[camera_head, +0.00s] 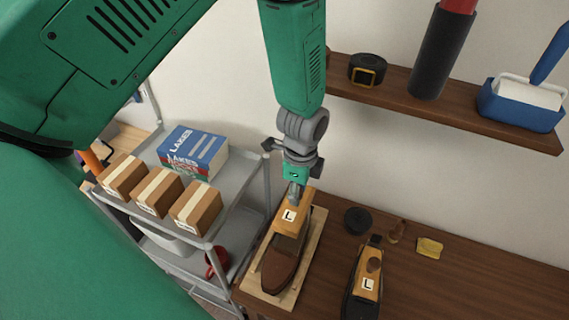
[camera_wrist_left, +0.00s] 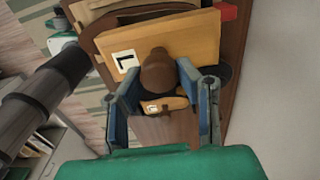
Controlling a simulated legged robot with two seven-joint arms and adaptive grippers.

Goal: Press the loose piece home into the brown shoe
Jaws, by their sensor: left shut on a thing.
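The brown shoe (camera_head: 282,270) lies on a pale wooden board (camera_head: 307,262) at the left end of the dark wooden bench, toe towards me. The loose piece is a light wooden block (camera_head: 291,217) with a white "L" label and a brown knob (camera_wrist_left: 158,72). It sits at the shoe's heel end; how deep it is in the shoe I cannot tell. My left gripper (camera_head: 296,190) comes from above and is shut on the knob, with its blue-grey fingers on both sides in the left wrist view (camera_wrist_left: 165,92). My right gripper is not in view.
A black shoe (camera_head: 352,296) with its own "L" wooden piece (camera_head: 368,284) stands to the right. A black tin (camera_head: 357,220), a small brown brush (camera_head: 397,231) and a yellow cloth (camera_head: 430,247) lie behind it. A grey cart (camera_head: 237,190) with boxes adjoins on the left.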

